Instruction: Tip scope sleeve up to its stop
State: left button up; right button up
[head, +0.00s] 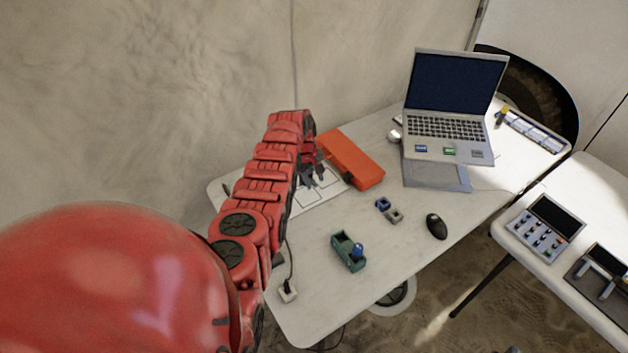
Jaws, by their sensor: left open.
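My left arm reaches in from the left over the white table (310,310). My left gripper (314,177) is open at the far left part of the table, over a printed white sheet and beside an orange case (350,160). The arm hides part of the sheet and whatever lies behind the wrist. I cannot single out the scope sleeve; any dark part between the fingers is too small to tell from the gripper. My right gripper is not in view.
A laptop (450,85) stands open on a grey stand. A second table at right bears a control panel (545,228). The wall is close behind.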

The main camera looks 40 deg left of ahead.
pick_arm(q)
jog(key=shift+f, duration=0.35)
grip_shut()
dwell(1.4)
